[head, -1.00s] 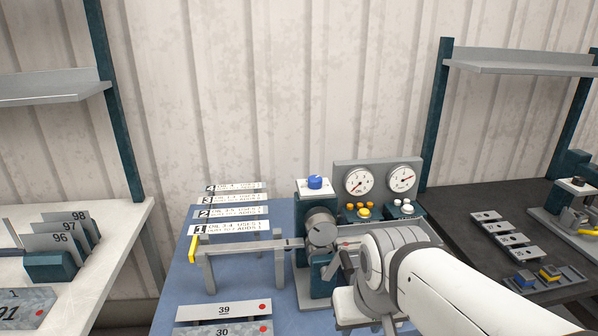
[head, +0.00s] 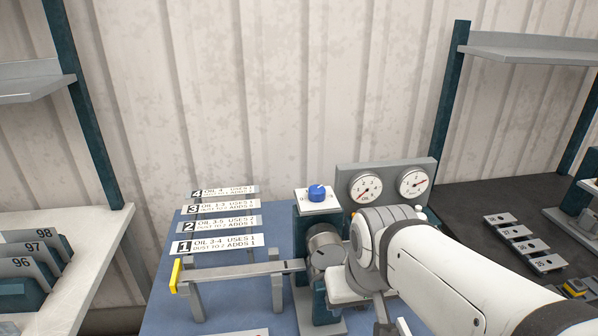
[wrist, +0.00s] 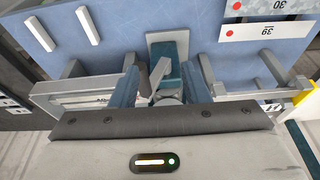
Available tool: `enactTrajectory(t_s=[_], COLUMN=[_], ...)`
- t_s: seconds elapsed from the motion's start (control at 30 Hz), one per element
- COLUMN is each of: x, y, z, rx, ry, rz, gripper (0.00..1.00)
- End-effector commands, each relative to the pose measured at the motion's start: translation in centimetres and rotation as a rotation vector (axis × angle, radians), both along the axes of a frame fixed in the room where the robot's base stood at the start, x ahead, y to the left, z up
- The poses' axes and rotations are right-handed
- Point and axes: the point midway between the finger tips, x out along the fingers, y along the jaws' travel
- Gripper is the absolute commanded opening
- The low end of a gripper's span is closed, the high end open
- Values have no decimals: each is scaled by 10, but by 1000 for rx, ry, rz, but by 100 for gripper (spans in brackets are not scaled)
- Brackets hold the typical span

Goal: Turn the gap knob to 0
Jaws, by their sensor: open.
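A blue knob (head: 317,192) sits on a white plate on top of the dark teal bender post; a small pale mark shows on it, but its scale is too small to read. The post carries a grey round clamp (head: 325,245) and a long bar (head: 235,274) with a yellow end. My gripper (wrist: 162,78) is open in the wrist view, its two fingers pointing at the machine and bench, with no knob visibly between them. In the head view my arm hides the gripper, which is below and to the right of the knob.
Two round gauges (head: 389,186) stand right of the knob on a grey panel. Numbered label strips (head: 217,243) lie on the blue bench to the left. Shelves stand on both sides. The space above the knob is clear.

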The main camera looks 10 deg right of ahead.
Motion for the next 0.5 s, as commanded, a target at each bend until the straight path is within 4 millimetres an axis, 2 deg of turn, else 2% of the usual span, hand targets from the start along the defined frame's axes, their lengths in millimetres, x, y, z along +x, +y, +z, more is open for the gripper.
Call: enactTrajectory(t_s=[0.03,0.17,0.27,0.4,0.5], x=[4,28,64,128,172], y=[0,1,1,1,1], z=[3,24,50,88,108], rx=[3,25,56,102,126], ry=[2,24,56,113,152], rz=[-10,-85,-216,-457,-631], gripper=[46,57,59,59,59])
